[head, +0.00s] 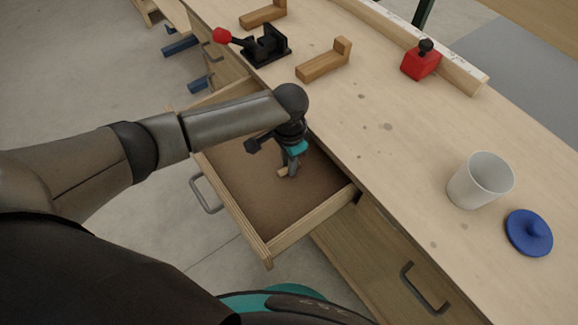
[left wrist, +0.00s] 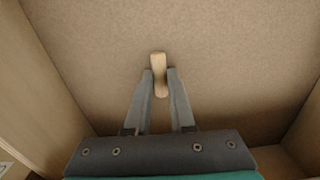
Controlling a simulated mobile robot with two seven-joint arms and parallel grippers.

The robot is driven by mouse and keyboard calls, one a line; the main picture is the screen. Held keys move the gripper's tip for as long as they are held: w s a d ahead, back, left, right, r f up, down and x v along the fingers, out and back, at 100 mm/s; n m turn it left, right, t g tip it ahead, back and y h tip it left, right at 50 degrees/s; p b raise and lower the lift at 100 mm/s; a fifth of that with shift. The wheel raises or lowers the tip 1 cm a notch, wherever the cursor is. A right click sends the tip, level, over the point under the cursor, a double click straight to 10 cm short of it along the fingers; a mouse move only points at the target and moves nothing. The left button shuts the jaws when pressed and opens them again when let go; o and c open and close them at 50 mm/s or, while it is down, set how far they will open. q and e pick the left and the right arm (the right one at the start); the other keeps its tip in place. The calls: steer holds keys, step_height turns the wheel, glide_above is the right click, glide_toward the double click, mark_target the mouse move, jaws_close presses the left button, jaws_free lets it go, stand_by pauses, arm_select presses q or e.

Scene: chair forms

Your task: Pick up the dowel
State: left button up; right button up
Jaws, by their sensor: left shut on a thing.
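The dowel (left wrist: 159,63) is a short, light wooden peg. In the left wrist view it is between the fingertips of my left gripper (left wrist: 160,83), which is shut on it. In the head view my left gripper (head: 289,170) reaches down into the open drawer (head: 257,246), and a small piece of the dowel (head: 282,173) shows at the fingertips. The drawer floor is brown and otherwise looks bare. I cannot tell whether the dowel touches the floor. My right gripper is not in view.
The workbench (head: 400,150) beside the drawer holds a white cup (head: 481,181), a blue lid (head: 528,233), a red block with a black knob (head: 421,62), a black clamp (head: 265,46) and wooden L-shaped pieces (head: 325,62). Drawer walls surround my left gripper.

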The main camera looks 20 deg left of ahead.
arm_select(q)
jaws_close()
